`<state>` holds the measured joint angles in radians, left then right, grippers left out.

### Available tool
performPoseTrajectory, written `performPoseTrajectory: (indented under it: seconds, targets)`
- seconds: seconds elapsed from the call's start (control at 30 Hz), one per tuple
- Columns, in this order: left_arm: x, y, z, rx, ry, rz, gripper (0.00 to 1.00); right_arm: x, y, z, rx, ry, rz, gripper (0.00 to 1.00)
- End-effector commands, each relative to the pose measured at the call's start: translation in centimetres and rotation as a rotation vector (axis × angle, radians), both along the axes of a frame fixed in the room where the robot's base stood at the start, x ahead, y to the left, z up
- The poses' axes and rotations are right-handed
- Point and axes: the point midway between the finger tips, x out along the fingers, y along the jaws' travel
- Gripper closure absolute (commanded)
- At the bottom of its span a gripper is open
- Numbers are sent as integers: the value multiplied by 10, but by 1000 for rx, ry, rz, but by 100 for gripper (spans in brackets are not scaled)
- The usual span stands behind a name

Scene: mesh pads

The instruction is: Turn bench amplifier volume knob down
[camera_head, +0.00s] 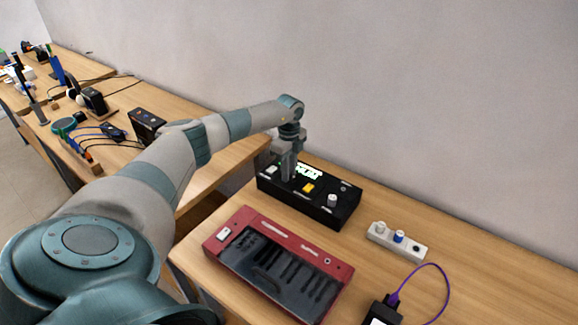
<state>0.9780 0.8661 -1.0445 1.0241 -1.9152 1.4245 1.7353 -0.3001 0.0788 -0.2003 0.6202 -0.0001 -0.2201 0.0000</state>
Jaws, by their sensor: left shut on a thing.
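The bench amplifier is most likely the black box (325,210) with a light display, a yellow patch and a pale knob (332,200) on its top, standing near the wall on the wooden bench. My left gripper (289,178) points down onto the left part of the box's top. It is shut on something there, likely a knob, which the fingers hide. The pale knob to the right is free of the gripper. My right gripper is not in view.
A red keyboard-like device (280,262) lies in front of the black box. A white strip with knobs (397,241) lies to the right, and a black device with a purple cable (384,312) is at the front. Another cluttered bench (185,105) stands to the left.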

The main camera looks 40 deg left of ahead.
Motion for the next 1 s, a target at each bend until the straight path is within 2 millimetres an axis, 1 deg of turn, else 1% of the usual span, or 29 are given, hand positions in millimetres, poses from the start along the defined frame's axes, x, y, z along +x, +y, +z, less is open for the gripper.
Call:
performPoseTrajectory:
  seconds: [0.03, 0.5, 0.53, 0.6, 1.0]
  targets:
    - [2, 2, 4, 3, -8, 13, 100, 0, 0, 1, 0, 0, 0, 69]
    - [2, 3, 3, 3, -9, 32, 100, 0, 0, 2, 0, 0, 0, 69]
    - [2, 3, 3, 3, -9, 32, 74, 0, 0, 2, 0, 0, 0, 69]
    - [2, 2, 3, 3, -8, 32, 60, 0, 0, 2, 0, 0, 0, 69]
    - [1, 1, 3, 1, -3, 29, 60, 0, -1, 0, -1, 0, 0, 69]
